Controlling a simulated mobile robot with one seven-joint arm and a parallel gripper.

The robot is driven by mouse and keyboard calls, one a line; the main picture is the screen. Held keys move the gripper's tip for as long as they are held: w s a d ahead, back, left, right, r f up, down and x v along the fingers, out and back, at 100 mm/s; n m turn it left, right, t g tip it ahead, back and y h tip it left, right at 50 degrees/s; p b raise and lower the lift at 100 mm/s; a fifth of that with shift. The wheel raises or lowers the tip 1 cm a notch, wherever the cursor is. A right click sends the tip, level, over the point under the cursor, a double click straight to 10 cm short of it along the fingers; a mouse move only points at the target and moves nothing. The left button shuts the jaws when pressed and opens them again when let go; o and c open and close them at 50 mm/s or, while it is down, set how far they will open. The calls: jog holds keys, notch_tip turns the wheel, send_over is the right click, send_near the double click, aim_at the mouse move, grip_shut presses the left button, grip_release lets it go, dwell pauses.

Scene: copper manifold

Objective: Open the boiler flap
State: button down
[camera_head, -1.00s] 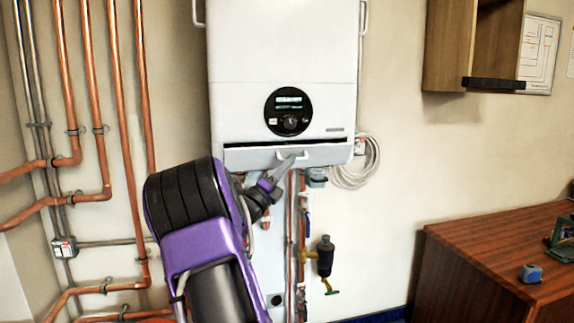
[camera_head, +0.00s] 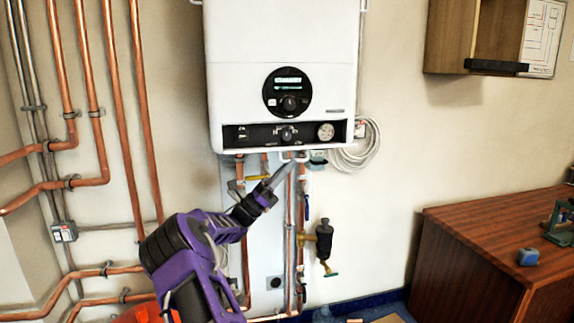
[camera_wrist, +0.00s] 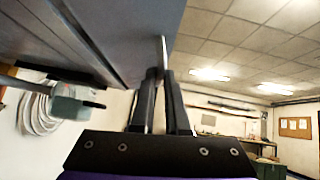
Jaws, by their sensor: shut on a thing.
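The white boiler (camera_head: 283,60) hangs on the wall, and its lower recess (camera_head: 262,135) is uncovered, showing dark controls and a round gauge. The flap is down below the recess and seen nearly edge-on in the head view. In the wrist view, a large grey panel (camera_wrist: 125,22), seemingly the flap, fills the upper left. The pale flap handle (camera_head: 294,157) shows just under the boiler's bottom edge. My gripper (camera_head: 289,164) reaches up from below and is shut on the handle. In the wrist view its fingers (camera_wrist: 160,75) close on a thin pale bar; the exact contact is partly hidden.
Copper pipes (camera_head: 98,113) run along the left wall, and more pipes with a dark valve (camera_head: 324,240) hang below the boiler. A coiled white cable (camera_head: 358,150) is right of it.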

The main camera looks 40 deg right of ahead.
jog(key=shift+f+m+g+y, duration=0.1)
jog(key=shift+m+g+y, duration=0.2)
jog(key=shift+m+g, duration=0.25)
jog(key=c, duration=0.9)
grip_release()
jog(key=v, duration=1.7)
jog(key=shift+a+f, duration=0.1)
jog(key=shift+f, duration=0.1)
